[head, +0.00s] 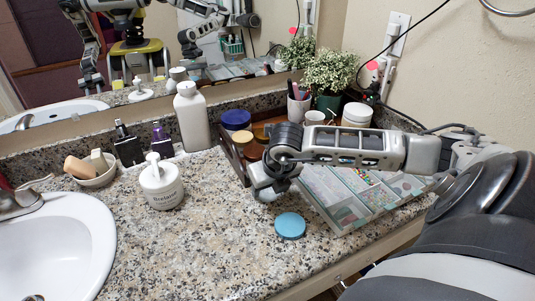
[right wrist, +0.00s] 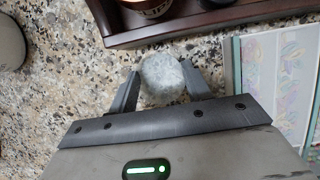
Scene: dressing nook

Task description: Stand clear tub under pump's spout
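The pump bottle (head: 162,186) is a squat white jar with dark lettering. It stands upright on the granite counter, and its short white spout (head: 153,158) is on top. My right gripper (head: 266,190) is low over the counter, to the right of the pump bottle. In the right wrist view, a round, greyish, see-through tub (right wrist: 163,76) sits between the two fingers (right wrist: 160,86), which appear to touch it on both sides. The gripper hides the tub in the head view, so its height above the counter is unclear. My left gripper shows only as a mirror reflection.
A blue lid (head: 290,226) lies in front of the right gripper. A clear-topped box (head: 345,222) and a dark wooden tray (head: 232,160) are close by. A tall white bottle (head: 191,118) stands behind the pump. A sink (head: 60,250) is at left; the front middle counter is clear.

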